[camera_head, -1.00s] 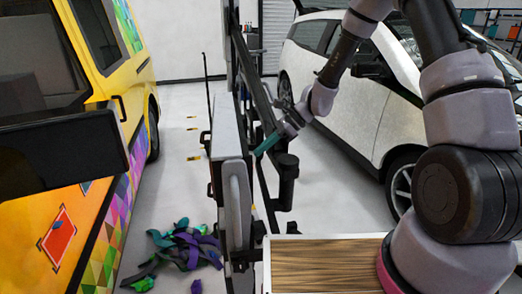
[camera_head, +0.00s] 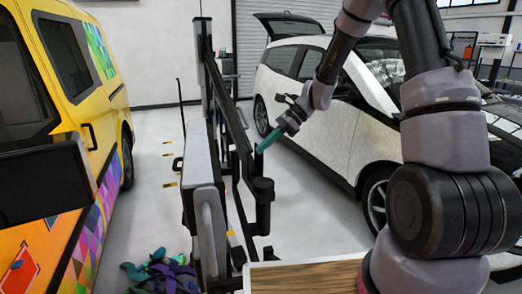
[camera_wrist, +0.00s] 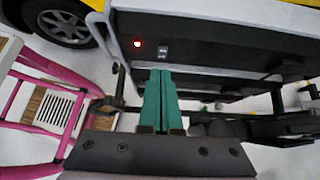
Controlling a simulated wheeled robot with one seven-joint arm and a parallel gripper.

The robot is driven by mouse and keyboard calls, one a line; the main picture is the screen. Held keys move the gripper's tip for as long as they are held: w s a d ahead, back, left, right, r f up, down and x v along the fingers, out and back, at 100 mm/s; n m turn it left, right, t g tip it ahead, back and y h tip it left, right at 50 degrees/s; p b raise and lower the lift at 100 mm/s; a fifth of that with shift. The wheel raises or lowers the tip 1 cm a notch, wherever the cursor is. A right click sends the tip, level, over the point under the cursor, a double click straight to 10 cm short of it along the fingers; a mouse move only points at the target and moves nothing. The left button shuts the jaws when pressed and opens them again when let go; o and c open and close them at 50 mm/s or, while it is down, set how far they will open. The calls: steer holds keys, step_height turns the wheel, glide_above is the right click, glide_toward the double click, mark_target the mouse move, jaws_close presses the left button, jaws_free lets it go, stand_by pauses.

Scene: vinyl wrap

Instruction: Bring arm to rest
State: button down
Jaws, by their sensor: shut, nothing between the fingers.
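My arm rises on the right of the head view, bends over at the top and reaches down to the left. My gripper (camera_head: 268,141) is at its end, with teal fingers beside the upright black frame of the stand in the middle. In the wrist view the two teal fingers (camera_wrist: 160,100) lie together, shut and empty. They point toward a dark panel with a red light. In the head view I cannot tell whether the fingertips touch the black frame.
A black and grey stand (camera_head: 205,190) is close to my gripper. A yellow van (camera_head: 75,100) stands at left, a white car (camera_head: 345,110) at right. A wood-topped surface (camera_head: 305,276) is in front. A pink-framed rack (camera_wrist: 50,105) shows in the wrist view.

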steer(key=s+d+r+n+t+h, duration=0.3)
steer(key=s+d+r+n, duration=0.3)
steer(key=s+d+r, duration=0.2)
steer(key=s+d+r+n+t+h, duration=0.4)
steer(key=s+d+r, duration=0.5)
steer(key=s+r, duration=0.3)
step_height(320, 180, up, 2)
steer(key=shift+s+r+n+t, duration=0.2)
steer(key=shift+s+n+t, duration=0.2)
steer(key=shift+n+t, duration=0.55)
steer(key=shift+d, duration=0.1)
